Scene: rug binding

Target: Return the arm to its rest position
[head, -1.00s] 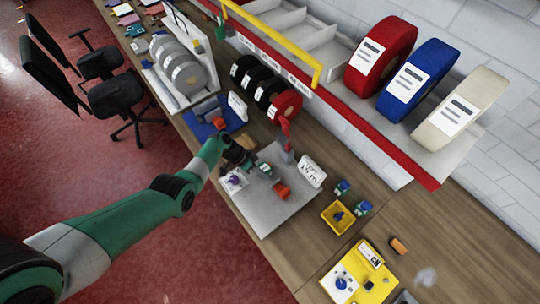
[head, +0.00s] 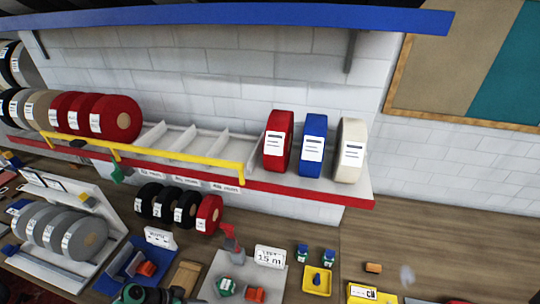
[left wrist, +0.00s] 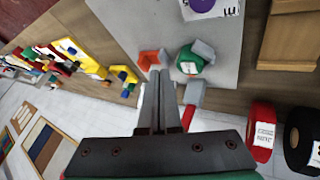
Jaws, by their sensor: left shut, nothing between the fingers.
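My left gripper (left wrist: 160,75) shows in the left wrist view with its two grey fingers together and nothing between them. Its fingertips appear over the grey board, close to an orange block (left wrist: 152,58) and a green round piece with grey parts (left wrist: 190,62). In the head view only a green and black part of my left arm (head: 150,294) shows at the bottom edge. There the grey board (head: 220,268) lies to its right, with the green piece (head: 226,287) and the orange block (head: 254,294) on it. My right gripper is in neither view.
A shelf with a red front edge (head: 300,190) holds red, blue and cream rolls, with a yellow rail (head: 180,158) in front. Black and red rolls (head: 208,215) stand below it. A yellow tray (head: 317,281) and a sign (head: 270,256) are near the board.

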